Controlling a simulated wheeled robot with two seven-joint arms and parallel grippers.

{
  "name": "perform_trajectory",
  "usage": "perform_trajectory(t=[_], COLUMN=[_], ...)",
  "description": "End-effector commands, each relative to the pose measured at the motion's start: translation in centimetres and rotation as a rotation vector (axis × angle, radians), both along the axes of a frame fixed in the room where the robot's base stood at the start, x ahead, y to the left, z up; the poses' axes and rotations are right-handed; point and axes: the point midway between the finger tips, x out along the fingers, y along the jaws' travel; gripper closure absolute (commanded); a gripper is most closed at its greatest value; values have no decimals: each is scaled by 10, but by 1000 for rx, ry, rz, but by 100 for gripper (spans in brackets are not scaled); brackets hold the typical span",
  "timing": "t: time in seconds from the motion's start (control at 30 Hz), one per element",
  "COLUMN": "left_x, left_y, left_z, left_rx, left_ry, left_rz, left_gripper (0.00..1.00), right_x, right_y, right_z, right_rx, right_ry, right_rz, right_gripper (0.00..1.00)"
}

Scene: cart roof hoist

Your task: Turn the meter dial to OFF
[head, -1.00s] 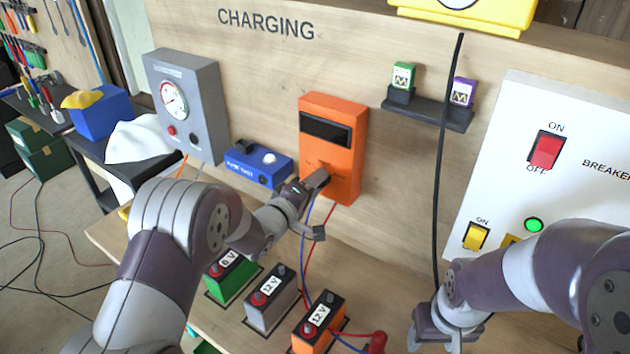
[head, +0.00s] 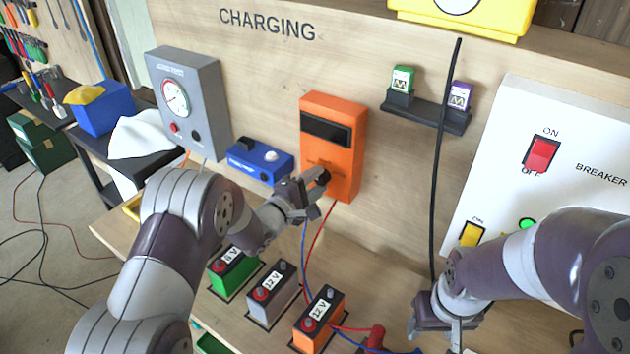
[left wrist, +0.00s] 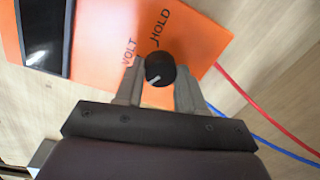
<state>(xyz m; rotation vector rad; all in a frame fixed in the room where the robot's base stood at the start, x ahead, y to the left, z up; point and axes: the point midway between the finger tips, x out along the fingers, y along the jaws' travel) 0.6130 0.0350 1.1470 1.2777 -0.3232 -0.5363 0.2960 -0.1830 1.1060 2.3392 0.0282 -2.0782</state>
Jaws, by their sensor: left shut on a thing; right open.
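The orange meter (head: 347,130) is mounted upright on the wooden back panel, with a dark display (head: 326,130) near its top. In the left wrist view the black dial (left wrist: 160,70) shows a pale pointer mark, with the words VOLT and HOLD on the orange face (left wrist: 196,43) beyond it. My left gripper (head: 318,183) is at the lower part of the meter; in the left wrist view its two fingers (left wrist: 160,84) are shut on the dial, one on each side. An OFF label is not visible there. My right gripper (head: 447,326) is open and empty, low at the right.
Red and blue leads run below the meter. Several batteries (head: 272,288) stand on the bench under my left arm. A blue box (head: 260,162) and a grey gauge box (head: 188,103) are left of the meter. A black cable (head: 439,160) hangs to its right, before the breaker panel (head: 505,145).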

Motion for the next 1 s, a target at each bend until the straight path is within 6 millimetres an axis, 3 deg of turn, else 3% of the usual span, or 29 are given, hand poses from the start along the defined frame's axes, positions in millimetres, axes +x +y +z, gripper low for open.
perform_trajectory(t=[0.4, 0.43, 0.5, 0.83, 1.0], left_x=[-1, 0, 0, -3, -25], left_y=[0, 0, 0, 2, 17], left_z=[-2, -2, -2, -1, -2], left_rx=[-5, -5, -5, -5, -4], left_ry=[8, 8, 7, 6, 5], left_rz=[0, 0, 1, 1, 3], left_gripper=[92, 55, 36, 36, 36], right_x=[0, 0, 0, 0, 0], right_y=[0, 0, 0, 0, 0], right_z=[0, 0, 0, -1, -12], right_rx=[0, 0, 0, 0, 0], right_ry=[0, 0, 0, 0, 0], right_rz=[0, 0, 0, 0, 0], right_gripper=[41, 41, 41, 41, 41])
